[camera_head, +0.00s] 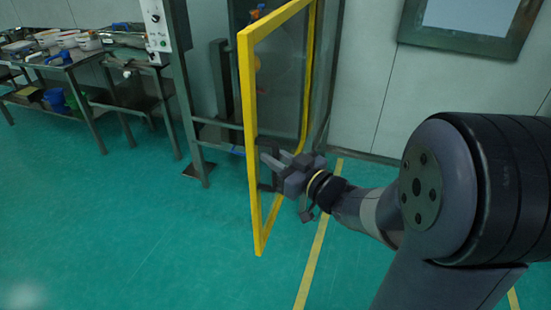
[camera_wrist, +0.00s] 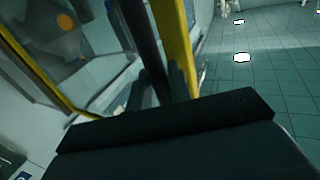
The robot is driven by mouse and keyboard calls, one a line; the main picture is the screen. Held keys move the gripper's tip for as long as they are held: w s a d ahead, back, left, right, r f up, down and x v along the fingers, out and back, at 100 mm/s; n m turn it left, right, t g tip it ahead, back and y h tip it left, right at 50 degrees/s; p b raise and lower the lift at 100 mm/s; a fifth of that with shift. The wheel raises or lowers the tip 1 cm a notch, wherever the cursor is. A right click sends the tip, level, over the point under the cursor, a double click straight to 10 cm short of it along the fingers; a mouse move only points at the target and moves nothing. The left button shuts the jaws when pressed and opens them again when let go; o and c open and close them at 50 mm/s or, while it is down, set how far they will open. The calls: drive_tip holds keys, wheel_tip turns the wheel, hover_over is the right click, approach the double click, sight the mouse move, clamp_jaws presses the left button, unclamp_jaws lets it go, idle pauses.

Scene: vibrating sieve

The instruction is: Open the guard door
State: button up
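The guard door (camera_head: 246,120) is a tall yellow frame with a clear pane. It stands swung out from the machine, its near edge toward me. My gripper (camera_head: 271,157) is at the door's lower part, by a dark handle (camera_head: 264,182) near the yellow edge. In the wrist view, the fingers of my gripper (camera_wrist: 160,88) stand on either side of a dark bar (camera_wrist: 142,40), beside the yellow frame (camera_wrist: 173,45). I cannot tell whether they are clamped on it or only around it.
Behind the door stands the machine's dark frame (camera_head: 183,80) with a control box (camera_head: 155,25). A table (camera_head: 80,57) with trays and tubs is at the far left. The green floor (camera_head: 130,230) left of the door is clear. A framed panel (camera_head: 470,42) hangs on the wall.

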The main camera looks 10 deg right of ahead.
drive_tip(key=o, duration=0.3)
drive_tip(key=v, duration=1)
drive_tip(key=shift+s+d, duration=0.25)
drive_tip(key=shift+s, duration=0.05)
drive_tip(key=shift+w, duration=0.1)
drive_tip(key=shift+x, duration=5.4)
